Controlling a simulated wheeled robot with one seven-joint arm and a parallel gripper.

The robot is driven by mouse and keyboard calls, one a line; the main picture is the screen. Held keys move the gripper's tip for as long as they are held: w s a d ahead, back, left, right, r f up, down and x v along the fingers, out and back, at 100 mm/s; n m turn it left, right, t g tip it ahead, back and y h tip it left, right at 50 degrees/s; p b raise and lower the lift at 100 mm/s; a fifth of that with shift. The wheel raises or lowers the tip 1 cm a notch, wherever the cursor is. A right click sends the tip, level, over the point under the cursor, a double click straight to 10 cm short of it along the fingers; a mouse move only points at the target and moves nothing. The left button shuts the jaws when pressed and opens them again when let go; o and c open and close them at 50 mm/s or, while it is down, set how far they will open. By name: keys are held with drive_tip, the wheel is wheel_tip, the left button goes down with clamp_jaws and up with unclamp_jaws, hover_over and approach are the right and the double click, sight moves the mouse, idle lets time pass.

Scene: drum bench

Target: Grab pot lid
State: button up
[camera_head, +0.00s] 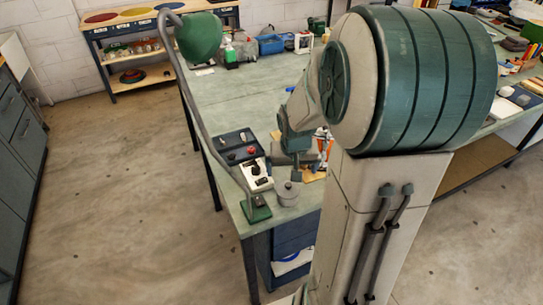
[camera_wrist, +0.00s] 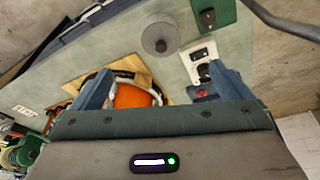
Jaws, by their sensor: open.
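A small grey pot with a round lid (camera_head: 288,190) stands near the front corner of the workbench. In the wrist view the lid (camera_wrist: 152,36) is a grey disc seen from above, with a small dark knob near its middle. My gripper (camera_head: 295,176) is just above and beside the pot in the head view. In the wrist view my gripper (camera_wrist: 165,82) has its two blue-grey fingers wide apart, with nothing held between them. The lid lies beyond the fingertips, apart from them. The pot's body is mostly hidden under the lid in the wrist view.
An orange round object (camera_wrist: 133,97) on a wooden board shows by the left finger. A control box with a red button (camera_head: 240,147) and a white switch box (camera_head: 257,175) stand left of the pot. A green lamp (camera_head: 199,38) rises from a green base (camera_head: 256,209).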

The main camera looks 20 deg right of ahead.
drive_tip(key=w+d, duration=0.1)
hover_over(289, 185)
drive_tip(key=s, duration=0.2)
wheel_tip(289, 185, down, 8)
drive_tip(key=shift+a+f+b, duration=0.15)
drive_tip(key=shift+b, duration=0.3)
drive_tip(key=shift+w+a+x, duration=0.15)
drive_tip(key=shift+x, duration=1.2)
drive_tip(key=shift+w+a+x, duration=0.15)
drive_tip(key=shift+x, duration=1.25)
drive_tip(key=shift+d, duration=0.1)
drive_tip(key=c, duration=1)
